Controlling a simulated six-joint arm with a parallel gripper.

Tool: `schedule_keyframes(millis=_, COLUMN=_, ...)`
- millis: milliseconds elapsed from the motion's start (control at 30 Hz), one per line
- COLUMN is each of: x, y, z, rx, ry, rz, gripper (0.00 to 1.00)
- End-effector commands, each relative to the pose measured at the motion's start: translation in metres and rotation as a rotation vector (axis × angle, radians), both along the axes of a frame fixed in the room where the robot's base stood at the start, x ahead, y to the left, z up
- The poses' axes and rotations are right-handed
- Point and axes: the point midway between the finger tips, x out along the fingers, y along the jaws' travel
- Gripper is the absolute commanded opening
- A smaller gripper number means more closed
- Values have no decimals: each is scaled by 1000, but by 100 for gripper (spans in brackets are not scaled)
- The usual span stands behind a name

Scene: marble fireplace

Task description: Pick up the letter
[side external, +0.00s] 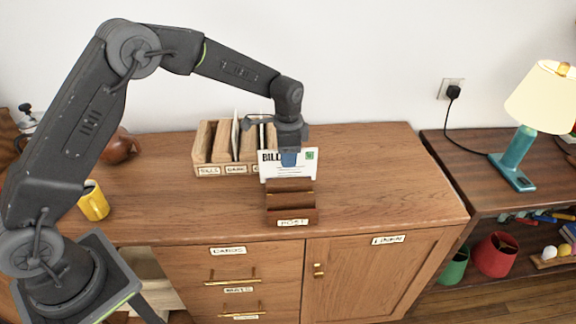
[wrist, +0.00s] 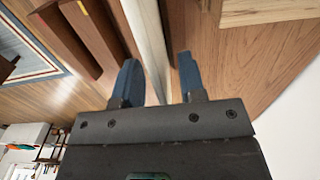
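The letter is a white envelope marked "BILL" with a green stamp (side external: 303,170). It stands upright at the back of the small dark wooden POST rack (side external: 291,215); I cannot tell whether its lower edge is in a slot. My gripper (side external: 290,158) points down over the letter's top edge. In the wrist view, the letter (wrist: 147,28) shows edge-on as a pale strip between the two blue fingers of my gripper (wrist: 158,66). The fingers are apart, with a visible gap on the right side. The rack's brown slats (wrist: 92,35) lie to the left there.
A wooden sorter (side external: 203,152) with labelled compartments and envelopes stands close behind and left of the letter. A yellow mug (side external: 93,203) and a brown pot (side external: 122,148) are farther left. The cabinet top (side external: 375,185) is clear on the right. A lamp (side external: 530,130) stands on the right-hand shelf.

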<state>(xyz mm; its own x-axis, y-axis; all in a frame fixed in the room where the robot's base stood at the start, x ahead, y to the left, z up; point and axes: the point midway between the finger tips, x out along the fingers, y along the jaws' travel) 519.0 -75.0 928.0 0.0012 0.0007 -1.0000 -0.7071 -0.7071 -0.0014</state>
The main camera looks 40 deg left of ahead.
Motion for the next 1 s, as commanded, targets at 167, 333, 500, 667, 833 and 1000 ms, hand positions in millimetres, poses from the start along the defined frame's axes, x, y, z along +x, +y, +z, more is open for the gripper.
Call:
schedule_keyframes(millis=167, x=0, y=0, z=-5, rx=1, ry=-1, rz=0, gripper=37)
schedule_keyframes(millis=333, x=0, y=0, z=-5, rx=1, ry=-1, rz=0, gripper=32)
schedule_keyframes(millis=500, x=0, y=0, z=-5, rx=1, ry=-1, rz=0, gripper=16)
schedule_keyframes(millis=667, x=0, y=0, z=-5, rx=1, ry=-1, rz=0, gripper=1)
schedule_keyframes(millis=833, x=0, y=0, z=-4, rx=1, ry=-1, rz=0, gripper=0)
schedule_keyframes(millis=1000, x=0, y=0, z=-4, rx=1, ry=-1, rz=0, gripper=0)
